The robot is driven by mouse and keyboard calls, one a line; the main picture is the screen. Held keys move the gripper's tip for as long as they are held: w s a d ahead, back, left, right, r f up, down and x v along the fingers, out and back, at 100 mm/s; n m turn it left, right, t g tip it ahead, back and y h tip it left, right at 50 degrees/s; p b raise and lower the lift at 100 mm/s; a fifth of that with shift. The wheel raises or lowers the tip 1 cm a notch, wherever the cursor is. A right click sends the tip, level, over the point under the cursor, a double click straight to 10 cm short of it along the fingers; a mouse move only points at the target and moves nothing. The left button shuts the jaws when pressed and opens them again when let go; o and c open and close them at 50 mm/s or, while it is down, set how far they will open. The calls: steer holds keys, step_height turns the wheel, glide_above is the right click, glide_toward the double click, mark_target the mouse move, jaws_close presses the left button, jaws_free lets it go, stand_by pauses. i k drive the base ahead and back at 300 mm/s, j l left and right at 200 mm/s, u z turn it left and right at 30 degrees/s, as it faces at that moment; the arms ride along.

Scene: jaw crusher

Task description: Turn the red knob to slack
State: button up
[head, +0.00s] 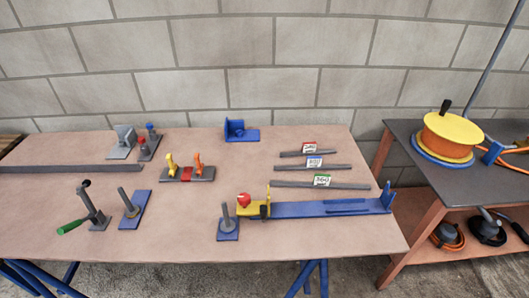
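The red knob (244,199) is a small round red piece on top of the yellow block (251,210). The block sits at the left end of a long blue rail (310,209) on the near right part of the tabletop. A small black part (264,211) stands at the block's right side. The knob's turn position is too small to read. My gripper is not in the head view.
A grey post on a blue plate (228,236) stands close left of the knob. Three grey bars with number tags lie behind the rail. Bare brown tabletop (185,215) lies left of the post.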

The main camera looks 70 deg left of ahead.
mark_target(244, 199)
steer(key=u, duration=0.4)
steer(key=k+l+u, duration=0.1)
steer(key=u, duration=0.25)
steer(key=k+u, duration=0.1)
steer(key=u, duration=0.3)
steer(key=k+u, duration=0.1)
steer(key=u, duration=0.25)
